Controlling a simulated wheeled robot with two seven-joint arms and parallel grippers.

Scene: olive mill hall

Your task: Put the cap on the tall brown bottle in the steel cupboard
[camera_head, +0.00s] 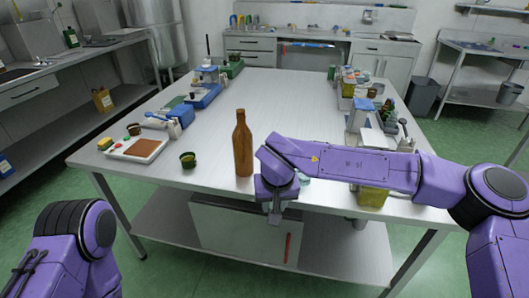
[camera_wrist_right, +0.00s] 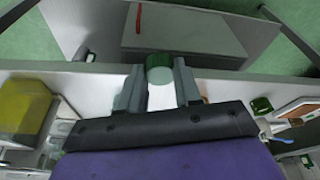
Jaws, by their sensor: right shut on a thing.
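The tall brown bottle (camera_head: 242,150) stands upright on the steel table near its front edge. I cannot tell whether its mouth is covered. My right gripper (camera_head: 274,214) is at the table's front edge, just right of the bottle and apart from it. In the right wrist view the gripper (camera_wrist_right: 159,85) is shut on a small round green thing with a pale face, which looks like the cap (camera_wrist_right: 159,68). The steel cupboard (camera_head: 240,235) with a red handle is under the table, and shows in the wrist view (camera_wrist_right: 190,30). Its front looks shut. My left gripper is out of view.
A small dark green pot (camera_head: 188,160) and a white tray with a brown panel (camera_head: 139,148) lie left of the bottle. Several tools and containers line both table sides. A yellow container (camera_head: 372,196) is beneath my right arm. The table's middle (camera_head: 280,105) is clear.

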